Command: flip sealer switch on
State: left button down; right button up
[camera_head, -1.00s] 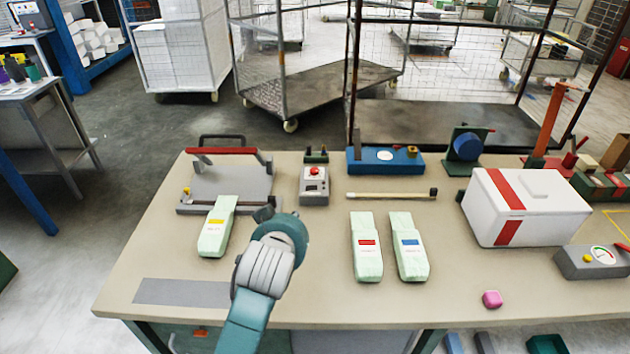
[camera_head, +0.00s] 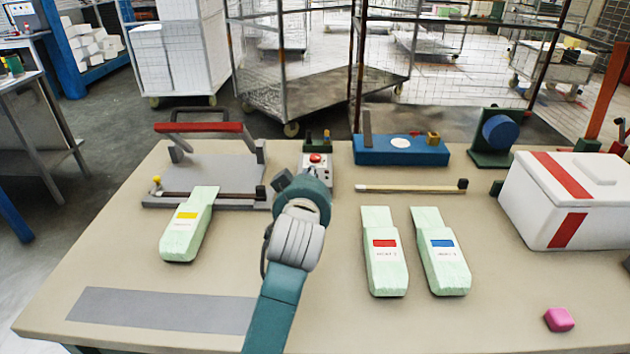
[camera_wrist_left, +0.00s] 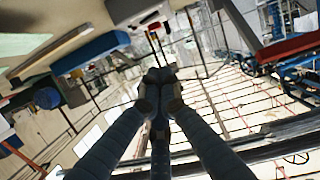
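The sealer (camera_head: 205,172) is a grey plate with a raised red handle bar (camera_head: 198,127) at the back left of the table. A small yellow knob (camera_head: 156,181) stands at its left front corner. A grey box with a red button (camera_head: 316,159) stands right of the sealer, with small dark posts behind it. I cannot tell which part is the switch. My left gripper (camera_head: 283,180) is just in front of the grey box and right of the sealer, partly hidden by its wrist. In the left wrist view its fingertips (camera_wrist_left: 159,76) are together with nothing visible between them.
Green pouches lie at front: yellow-labelled (camera_head: 187,226) against the sealer, red-labelled (camera_head: 384,255) and blue-labelled (camera_head: 441,254) right of my arm. A blue block (camera_head: 402,151), a thin rod (camera_head: 410,187) and a white box (camera_head: 575,205) stand to the right. A pink block (camera_head: 559,319) lies front right.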

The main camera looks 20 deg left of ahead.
pick_arm(q)
jog(key=shift+w, duration=0.1)
jog(key=p+x, duration=0.1)
jog(key=x, duration=0.9)
notch_tip(320, 180, down, 3)
jog(key=shift+d+r, duration=0.15)
jog(key=shift+d+f, duration=0.1)
jog(key=shift+f, duration=0.55)
jog(key=shift+f, duration=0.1)
